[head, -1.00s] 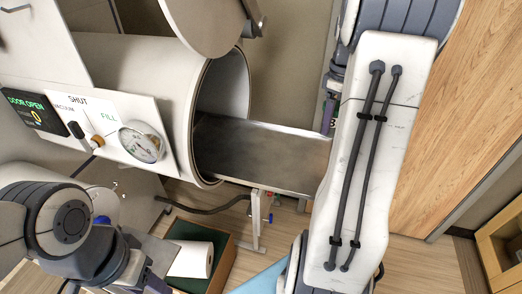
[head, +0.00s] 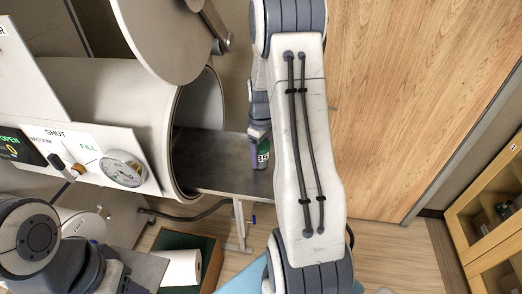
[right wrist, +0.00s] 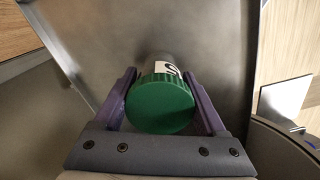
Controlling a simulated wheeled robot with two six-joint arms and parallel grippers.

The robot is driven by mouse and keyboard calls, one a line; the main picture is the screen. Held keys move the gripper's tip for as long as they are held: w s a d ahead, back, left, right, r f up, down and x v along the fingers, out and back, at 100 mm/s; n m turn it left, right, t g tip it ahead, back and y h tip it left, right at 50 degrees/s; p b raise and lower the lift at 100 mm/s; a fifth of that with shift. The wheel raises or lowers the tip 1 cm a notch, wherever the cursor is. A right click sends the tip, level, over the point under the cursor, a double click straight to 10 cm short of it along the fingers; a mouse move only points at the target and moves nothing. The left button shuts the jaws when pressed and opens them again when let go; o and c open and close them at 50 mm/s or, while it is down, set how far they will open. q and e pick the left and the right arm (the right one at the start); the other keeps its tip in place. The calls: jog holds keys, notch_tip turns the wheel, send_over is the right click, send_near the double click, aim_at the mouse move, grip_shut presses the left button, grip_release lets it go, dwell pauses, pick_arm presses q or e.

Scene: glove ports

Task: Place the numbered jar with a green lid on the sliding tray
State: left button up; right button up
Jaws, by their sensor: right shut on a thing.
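My right gripper (head: 257,148) is shut on the jar. It holds the jar at the outer end of the grey metal sliding tray (head: 215,160), which sticks out of the round port. I cannot tell whether the jar's base touches the tray. The tray fills the background in the right wrist view (right wrist: 195,40). My left gripper's fingers are not visible.
The port's open round door (head: 170,35) hangs above the tray. A panel with a gauge (head: 122,168) is left of the opening. A green box with a paper roll (head: 182,268) is below. The tray between the port and the jar is clear.

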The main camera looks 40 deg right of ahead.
jog(key=shift+f, duration=0.1)
jog(key=shift+f, duration=0.1)
jog(key=o, duration=1.4)
jog(key=shift+c, duration=0.2)
jog(key=shift+r, duration=0.3)
jog(key=shift+r+b, duration=0.3)
jog(key=shift+r, duration=0.05)
notch_tip(320, 180, up, 10)
jog(key=shift+f+b, duration=0.2)
jog(key=shift+b, duration=1)
jog(key=shift+r, duration=0.75)
